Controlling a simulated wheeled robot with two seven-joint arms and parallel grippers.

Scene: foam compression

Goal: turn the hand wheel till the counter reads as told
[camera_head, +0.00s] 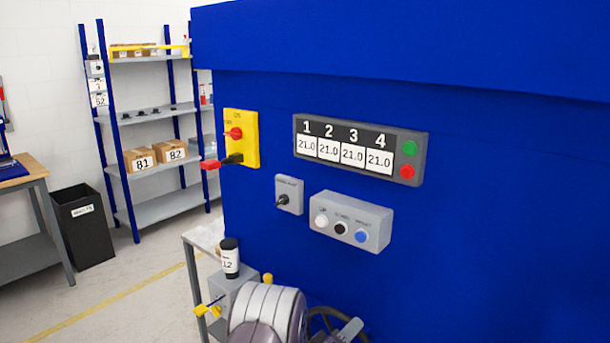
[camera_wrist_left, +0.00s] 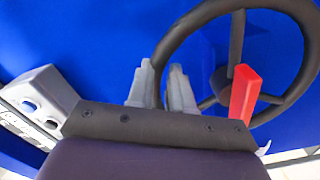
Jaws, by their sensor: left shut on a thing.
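The hand wheel (camera_wrist_left: 292,85) shows in the left wrist view as a dark round rim with spokes and a red handle (camera_wrist_left: 243,95). My left gripper (camera_wrist_left: 162,78) is shut on the wheel's rim, which runs between its two grey fingers. The red handle is to the right of the fingers, apart from them. In the head view my left arm shows at the bottom, and the wheel is mostly hidden or out of frame. A grey display panel (camera_head: 421,148) on the blue machine has windows numbered 1, 2, 3 and 4, each reading 21.0. My right gripper is not in view.
The blue machine (camera_head: 500,220) fills the right side. It carries a yellow switch plate (camera_head: 241,150), a small knob box (camera_head: 289,194) and a button box (camera_head: 378,212). Shelves (camera_head: 165,208) and a bin (camera_head: 84,235) stand behind at left.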

